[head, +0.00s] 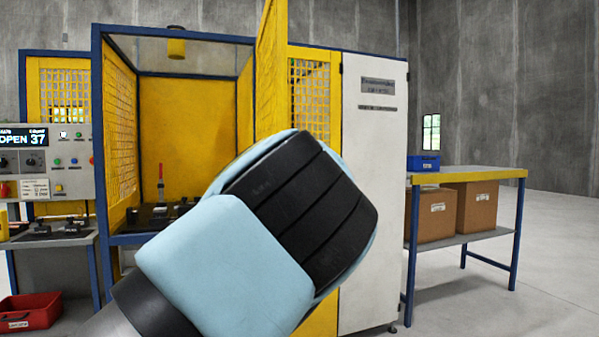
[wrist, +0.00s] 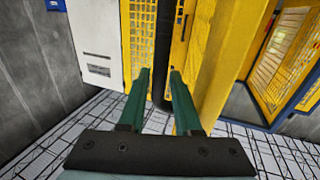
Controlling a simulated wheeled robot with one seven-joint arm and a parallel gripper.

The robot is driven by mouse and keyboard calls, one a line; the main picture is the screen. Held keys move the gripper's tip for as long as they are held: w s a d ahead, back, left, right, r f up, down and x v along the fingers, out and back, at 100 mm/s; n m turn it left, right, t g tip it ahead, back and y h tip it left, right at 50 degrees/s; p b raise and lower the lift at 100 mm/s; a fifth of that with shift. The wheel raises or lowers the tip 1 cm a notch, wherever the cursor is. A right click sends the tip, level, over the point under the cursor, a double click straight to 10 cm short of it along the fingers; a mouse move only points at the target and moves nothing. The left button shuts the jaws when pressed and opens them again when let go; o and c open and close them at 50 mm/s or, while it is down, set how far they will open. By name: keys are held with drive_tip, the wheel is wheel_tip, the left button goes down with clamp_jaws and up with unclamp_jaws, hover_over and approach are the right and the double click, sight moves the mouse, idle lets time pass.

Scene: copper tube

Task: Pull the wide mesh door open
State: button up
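The wide mesh door (head: 271,70) is yellow and stands swung out from the front of the blue-framed cell, seen nearly edge-on in the head view. In the wrist view, its yellow face (wrist: 215,62) rises just beyond my gripper. My gripper (wrist: 161,74) has two green fingers, one on each side of a thick black upright handle bar (wrist: 164,45). The fingertips appear closed against the bar. In the head view, my pale blue and black arm hides the gripper, the handle and the lower part of the door.
The cell interior (head: 185,120) is visible to the left of the door. A white cabinet (head: 372,200) stands to its right, then a blue-legged table (head: 480,173) with a blue bin (head: 423,163). A control panel (head: 40,165) and red crate (head: 30,311) are at left. Floor at right is clear.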

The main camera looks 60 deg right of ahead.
drive_tip(key=b+v, duration=0.4)
drive_tip(key=v, duration=0.6)
drive_tip(key=shift+s+a, duration=0.2)
drive_tip(key=shift+a, duration=0.15)
drive_tip(key=shift+w, duration=0.1)
